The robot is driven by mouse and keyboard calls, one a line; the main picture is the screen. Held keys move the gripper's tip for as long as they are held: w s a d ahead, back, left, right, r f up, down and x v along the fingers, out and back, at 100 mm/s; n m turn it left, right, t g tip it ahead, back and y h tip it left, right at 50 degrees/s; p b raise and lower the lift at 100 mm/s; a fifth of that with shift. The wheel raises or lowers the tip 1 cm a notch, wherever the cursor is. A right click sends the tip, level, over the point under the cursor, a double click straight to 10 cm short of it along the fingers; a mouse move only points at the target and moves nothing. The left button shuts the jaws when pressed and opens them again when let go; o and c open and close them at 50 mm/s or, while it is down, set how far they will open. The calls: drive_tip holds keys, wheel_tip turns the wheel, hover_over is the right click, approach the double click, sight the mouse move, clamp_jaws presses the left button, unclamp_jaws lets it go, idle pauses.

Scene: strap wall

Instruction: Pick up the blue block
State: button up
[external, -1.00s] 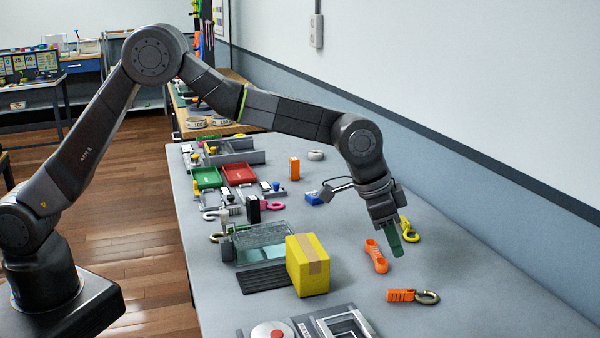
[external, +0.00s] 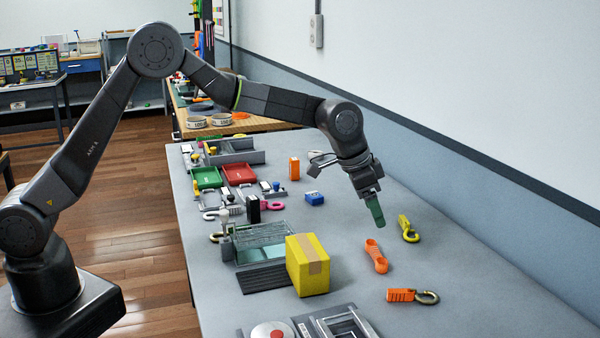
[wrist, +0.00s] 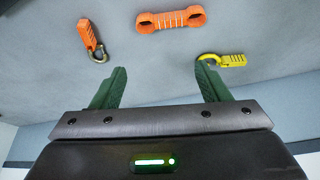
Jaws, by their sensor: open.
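My gripper (external: 377,217) hangs above the table, apart from the block, with green fingers. In the wrist view my gripper (wrist: 158,85) has its two fingers spread wide with nothing between them. The blue block does not show in the wrist view.
An orange link (external: 376,256), a yellow hook (external: 408,228) and an orange carabiner (external: 412,296) lie near my gripper. A yellow box (external: 307,265) stands in front. An orange block (external: 294,168) stands behind the blue one. The wall is at the right.

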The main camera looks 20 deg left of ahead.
drive_tip(key=w+a+n, duration=0.3)
drive_tip(key=w+a, duration=1.1)
drive_tip(key=a, duration=0.1)
drive_tip(key=n+t+y+b, duration=0.1)
approach(314, 194)
wheel_tip(314, 194, down, 3)
drive_tip(key=shift+w+r+p, duration=0.1)
drive_tip(key=shift+w+p, duration=0.05)
drive_tip(key=shift+p, duration=0.45)
drive_tip(key=shift+d+p+x, duration=0.25)
drive_tip(key=shift+p+x, duration=0.2)
drive_tip(key=shift+x, duration=0.65)
drive_tip(key=shift+d+p+x, duration=0.2)
drive_tip(key=shift+p+x, duration=0.25)
drive_tip(key=shift+x, duration=0.7)
drive_tip(key=shift+w+d+f, duration=0.15)
drive_tip(key=shift+w+f, duration=0.1)
drive_tip(key=shift+f, duration=0.25)
